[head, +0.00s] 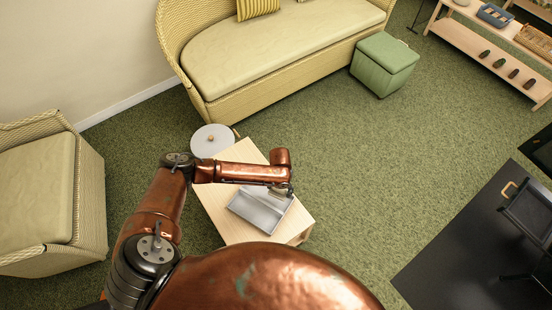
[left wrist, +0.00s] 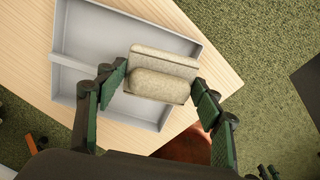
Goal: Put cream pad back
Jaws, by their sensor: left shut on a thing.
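The cream pad (left wrist: 155,87) is between the two green-padded fingers of my left gripper (left wrist: 160,84) in the left wrist view. A second cream slab (left wrist: 165,63) shows right behind it; I cannot tell if it is part of the same piece. The gripper is shut on the pad, over one end of a grey divided tray (left wrist: 85,30). I cannot tell whether the pad touches the tray's floor. In the head view the left gripper (head: 282,190) is above the right part of the tray (head: 250,212), and the pad is mostly hidden. My right gripper is not in view.
The tray sits on a light wooden table (head: 300,226). A round whitish lidded thing (head: 212,141) is at the table's far left. A wicker sofa (head: 270,55), a green pouf (head: 384,65) and an armchair (head: 45,195) stand around. Green carpet right of the table is clear.

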